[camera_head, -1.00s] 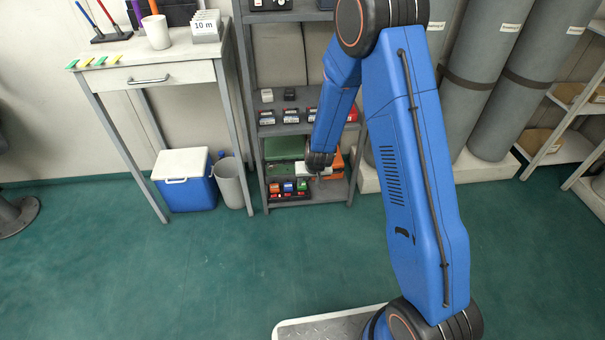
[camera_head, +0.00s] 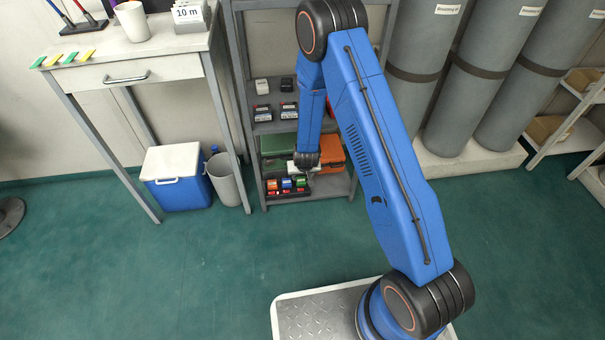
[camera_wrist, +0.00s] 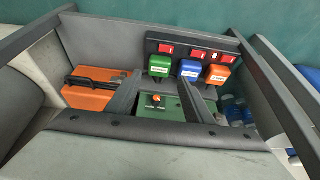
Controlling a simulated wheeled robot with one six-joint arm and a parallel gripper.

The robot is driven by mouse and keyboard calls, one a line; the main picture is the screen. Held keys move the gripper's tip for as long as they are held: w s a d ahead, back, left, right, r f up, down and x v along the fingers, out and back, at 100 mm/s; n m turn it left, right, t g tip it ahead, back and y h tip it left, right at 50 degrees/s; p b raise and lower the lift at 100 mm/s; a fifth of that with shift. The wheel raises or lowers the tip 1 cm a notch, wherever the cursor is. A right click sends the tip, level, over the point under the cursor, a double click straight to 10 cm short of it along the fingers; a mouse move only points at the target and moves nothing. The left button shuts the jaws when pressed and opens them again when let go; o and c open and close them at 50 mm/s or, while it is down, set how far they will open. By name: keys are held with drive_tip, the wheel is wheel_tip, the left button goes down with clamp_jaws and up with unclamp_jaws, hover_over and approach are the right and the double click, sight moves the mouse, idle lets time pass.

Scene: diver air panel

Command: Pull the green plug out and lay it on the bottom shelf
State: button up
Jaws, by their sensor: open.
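The green plug (camera_wrist: 160,65) sits upright in a black socket strip (camera_wrist: 205,45), beside a blue plug (camera_wrist: 190,68) and an orange plug (camera_wrist: 219,74). In the head view the green plug (camera_head: 301,182) is the rightmost of the three, low on the grey rack. My gripper (camera_wrist: 160,82) is open and empty. Its two dark fingers reach toward the strip, with the green plug between their tips in the picture; contact cannot be told. In the head view my gripper (camera_head: 306,168) is just above the strip. The bottom shelf (camera_head: 330,188) shows bare to the right of the strip.
Rack posts flank the shelf, and a shelf with small dark boxes (camera_head: 263,113) is above. A bin (camera_head: 226,180) and a blue cooler (camera_head: 176,178) stand left. The floor in front is clear.

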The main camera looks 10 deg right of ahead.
sight(301, 182)
drive_tip(key=x, duration=0.8)
drive_tip(key=shift+f, duration=0.1)
drive_tip(key=c, duration=0.9)
drive_tip(key=shift+c, duration=0.2)
drive_tip(key=shift+r, duration=1.8)
drive_tip(key=shift+w, duration=0.1)
